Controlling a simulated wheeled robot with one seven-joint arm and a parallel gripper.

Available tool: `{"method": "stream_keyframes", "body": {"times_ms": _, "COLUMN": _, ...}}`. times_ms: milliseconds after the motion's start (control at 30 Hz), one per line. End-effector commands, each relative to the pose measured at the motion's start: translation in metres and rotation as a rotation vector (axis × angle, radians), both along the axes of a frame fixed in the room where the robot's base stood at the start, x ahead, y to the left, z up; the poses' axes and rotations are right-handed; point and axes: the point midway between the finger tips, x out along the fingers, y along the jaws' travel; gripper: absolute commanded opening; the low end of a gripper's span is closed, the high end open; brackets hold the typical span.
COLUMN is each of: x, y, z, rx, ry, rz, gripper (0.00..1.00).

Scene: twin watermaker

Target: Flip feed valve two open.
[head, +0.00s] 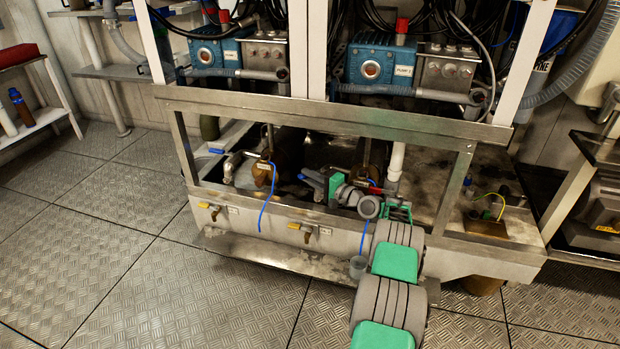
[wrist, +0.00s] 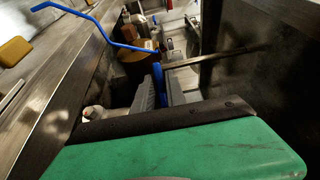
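Two feed valves sit in the low steel frame. The left valve's blue lever (head: 217,151) points left from its silver body (head: 230,166). At the second valve, right of it, a blue lever end (head: 303,178) shows at my gripper (head: 313,182). In the wrist view the blue lever (wrist: 158,86) stands between the two grey fingers of my gripper (wrist: 163,88). The fingers look parted, with a narrow gap at the right of the lever; contact is not clear. My gripper and wrist hide most of the second valve's body.
A steel rail (head: 310,116) crosses above my gripper. Brass taps (head: 307,233) and the frame's front edge (head: 270,208) lie below. A thin blue tube (head: 267,200) hangs at the left; it seems to cross the wrist view (wrist: 100,32) too. Blue pumps (head: 380,66) stand above.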

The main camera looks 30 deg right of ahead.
Motion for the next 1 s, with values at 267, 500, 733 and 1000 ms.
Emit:
{"method": "stream_keyframes", "body": {"times_ms": 267, "x": -0.001, "y": -0.002, "z": 0.000, "rx": 0.000, "ry": 0.000, "rz": -0.002, "gripper": 0.33}}
{"method": "stream_keyframes", "body": {"times_ms": 500, "x": -0.008, "y": -0.006, "z": 0.002, "rx": 0.002, "ry": 0.001, "rz": -0.004, "gripper": 0.33}}
{"method": "stream_keyframes", "body": {"times_ms": 733, "x": -0.050, "y": -0.022, "z": 0.004, "rx": 0.002, "ry": 0.002, "rz": -0.006, "gripper": 0.33}}
{"method": "stream_keyframes", "body": {"times_ms": 1000, "x": -0.074, "y": -0.029, "z": 0.000, "rx": 0.001, "ry": 0.000, "rz": -0.001, "gripper": 0.33}}
